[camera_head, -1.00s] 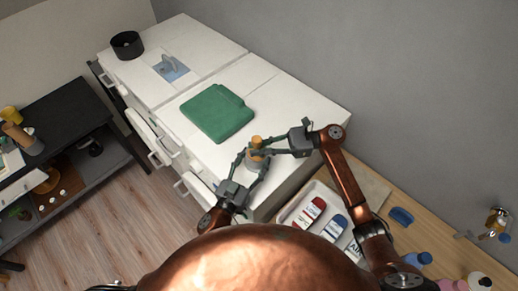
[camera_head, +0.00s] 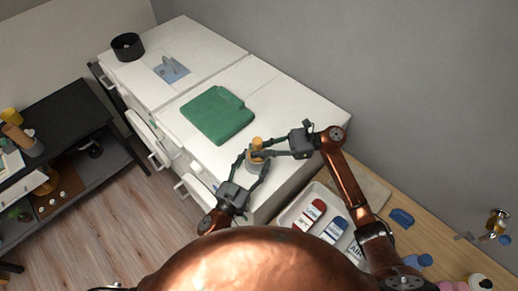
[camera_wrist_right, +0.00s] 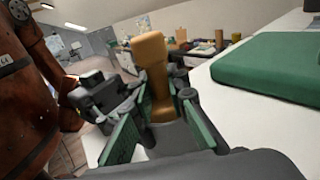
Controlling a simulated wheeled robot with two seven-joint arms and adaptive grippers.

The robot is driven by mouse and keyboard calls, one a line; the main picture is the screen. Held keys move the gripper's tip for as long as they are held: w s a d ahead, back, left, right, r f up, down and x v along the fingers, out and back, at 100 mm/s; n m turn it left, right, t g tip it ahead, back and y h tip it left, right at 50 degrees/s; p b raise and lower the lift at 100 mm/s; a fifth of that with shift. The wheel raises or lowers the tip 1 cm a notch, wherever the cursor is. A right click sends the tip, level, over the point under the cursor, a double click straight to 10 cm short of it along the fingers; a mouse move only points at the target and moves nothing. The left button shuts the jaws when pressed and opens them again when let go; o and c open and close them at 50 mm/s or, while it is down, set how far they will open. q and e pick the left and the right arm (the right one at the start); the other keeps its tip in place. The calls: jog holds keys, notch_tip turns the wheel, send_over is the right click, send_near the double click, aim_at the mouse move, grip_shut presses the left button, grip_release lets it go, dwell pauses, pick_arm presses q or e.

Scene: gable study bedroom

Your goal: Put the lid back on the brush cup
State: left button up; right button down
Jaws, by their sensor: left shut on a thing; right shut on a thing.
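A grey brush cup (camera_head: 256,165) stands near the front edge of the white cabinet top. An orange-tan lid knob (camera_head: 257,144) shows right above it, upright. My left gripper (camera_head: 254,170) reaches in from the front and is shut around the cup. My right gripper (camera_head: 264,153) comes from the right and is shut on the lid. In the right wrist view the tan knob (camera_wrist_right: 152,75) rises between my green-padded fingers. The fingers hide the lid's rim, so I cannot tell whether lid and cup touch.
A green folded item (camera_head: 218,114) lies behind the cup on the cabinet. A black bowl (camera_head: 127,46) stands at the far left end. Cabinet drawers (camera_head: 190,190) stand partly open.

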jog(key=shift+s+f, duration=0.1)
jog(key=shift+f, duration=0.45)
dwell(0.4)
jog(key=c, duration=1.8)
grip_release()
jog(key=shift+f, duration=0.1)
